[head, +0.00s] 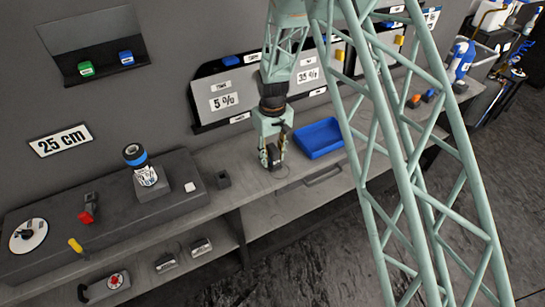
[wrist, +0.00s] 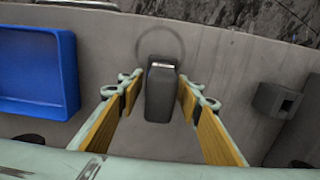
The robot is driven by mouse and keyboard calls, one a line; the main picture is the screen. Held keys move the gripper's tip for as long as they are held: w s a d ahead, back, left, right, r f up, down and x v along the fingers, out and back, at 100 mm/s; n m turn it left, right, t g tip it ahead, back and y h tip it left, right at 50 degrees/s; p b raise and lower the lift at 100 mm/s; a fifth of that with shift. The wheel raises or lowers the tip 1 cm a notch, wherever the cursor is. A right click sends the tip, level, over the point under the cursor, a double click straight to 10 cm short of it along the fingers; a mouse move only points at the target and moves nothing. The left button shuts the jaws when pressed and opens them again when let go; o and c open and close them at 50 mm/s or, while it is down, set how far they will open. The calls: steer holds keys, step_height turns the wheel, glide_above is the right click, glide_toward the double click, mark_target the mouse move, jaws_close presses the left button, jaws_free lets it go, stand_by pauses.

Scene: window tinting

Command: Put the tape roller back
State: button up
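My gripper (head: 272,158) is low over the bench in the head view. In the wrist view my gripper (wrist: 160,92) is open, with a wood-coloured pad on each side. A dark grey, rounded block (wrist: 160,90) with a pale strip at one end sits between the fingers, with a gap on both sides. It may be the tape roller, but I cannot tell for sure. In the head view the fingers largely hide it. A thin circle is marked on the bench around its far end.
A blue tray (head: 320,138) lies to the right of my gripper on the bench. It also shows in the wrist view (wrist: 38,108). A small dark open box (head: 223,180) stands to the left. A raised dark block (head: 60,228) with several tools fills the bench's left end.

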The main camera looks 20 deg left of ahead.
steer(key=shift+r, duration=0.2)
step_height(320, 180, up, 11)
steer(key=shift+f, duration=0.15)
steer(key=shift+r, duration=0.6)
stand_by(0.3)
stand_by(0.9)
